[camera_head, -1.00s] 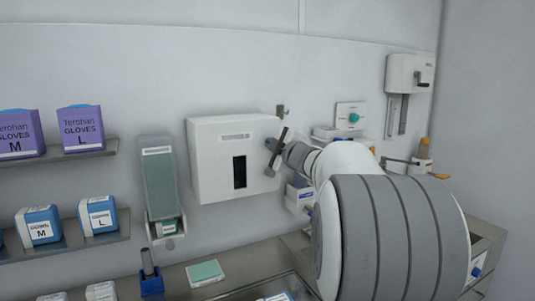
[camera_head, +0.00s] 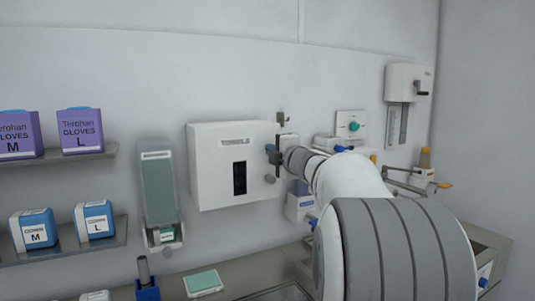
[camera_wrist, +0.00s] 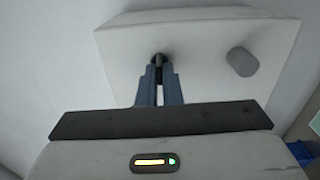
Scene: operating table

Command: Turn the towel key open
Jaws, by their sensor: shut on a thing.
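The white towel dispenser (camera_head: 213,177), labelled TOWELS, hangs on the wall with a dark slot in its front. Its side panel (camera_wrist: 205,55) fills the upper part of the wrist view. My gripper (camera_head: 270,150) is at the right side of the dispenser. In the wrist view my blue-grey fingers (camera_wrist: 159,80) are shut on the small dark towel key (camera_wrist: 159,58), which sticks out of that panel. The fingers hide most of the key. A grey round knob (camera_wrist: 243,62) stands on the same panel, apart from the fingers, and also shows in the head view (camera_head: 270,179).
A green-paneled dispenser (camera_head: 160,190) hangs to the left, beside shelves of glove boxes (camera_head: 81,132). A white box (camera_head: 300,206) is below my arm. The wall above the towel dispenser is clear.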

